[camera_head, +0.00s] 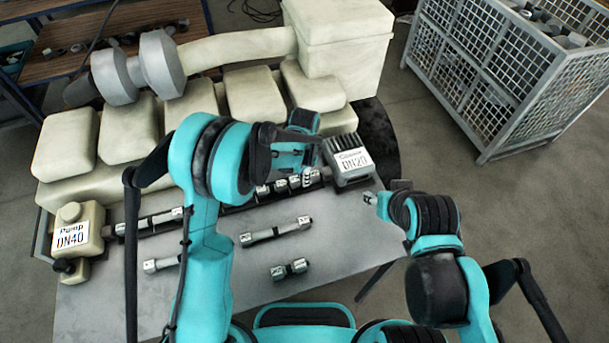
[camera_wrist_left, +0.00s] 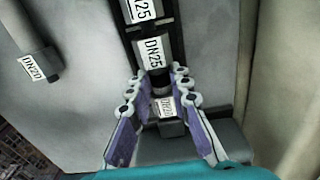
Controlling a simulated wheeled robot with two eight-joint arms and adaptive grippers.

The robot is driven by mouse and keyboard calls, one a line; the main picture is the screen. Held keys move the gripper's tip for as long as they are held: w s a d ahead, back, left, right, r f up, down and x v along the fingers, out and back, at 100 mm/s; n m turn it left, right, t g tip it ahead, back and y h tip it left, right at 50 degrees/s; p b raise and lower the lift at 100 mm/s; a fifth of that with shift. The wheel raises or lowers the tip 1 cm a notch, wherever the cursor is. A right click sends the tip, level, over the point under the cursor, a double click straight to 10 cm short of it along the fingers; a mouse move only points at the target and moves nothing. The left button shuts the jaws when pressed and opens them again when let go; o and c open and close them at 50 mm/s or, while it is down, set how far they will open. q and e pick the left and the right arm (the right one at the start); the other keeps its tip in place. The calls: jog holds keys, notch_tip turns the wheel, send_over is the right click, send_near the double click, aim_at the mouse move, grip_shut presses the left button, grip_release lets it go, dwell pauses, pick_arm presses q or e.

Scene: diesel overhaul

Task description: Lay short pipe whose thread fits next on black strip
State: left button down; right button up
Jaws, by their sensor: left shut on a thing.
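My left gripper (camera_head: 308,172) is low over the right part of the black strip (camera_head: 238,207), close to the DN20 block (camera_head: 350,160). Loose pipes (camera_head: 275,232), (camera_head: 290,270) and (camera_head: 162,263) lie on the grey table. My right gripper (camera_head: 370,198) is at the table's right edge; its jaws are too small to read.
The DN40 pump (camera_head: 78,232) stands at the strip's left end, with a long pipe (camera_head: 155,221) beside it. The cream engine (camera_head: 130,130) borders the strip at the back. A mesh crate (camera_head: 500,80) stands on the floor at right. The table's front right is clear.

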pick_arm(q)
jog(key=shift+f+b, duration=0.1)
jog(key=shift+b, duration=0.25)
dwell(0.7)
jog(key=c, duration=1.3)
grip_release()
notch_tip(320, 180, up, 12)
jog(key=shift+r, duration=0.1)
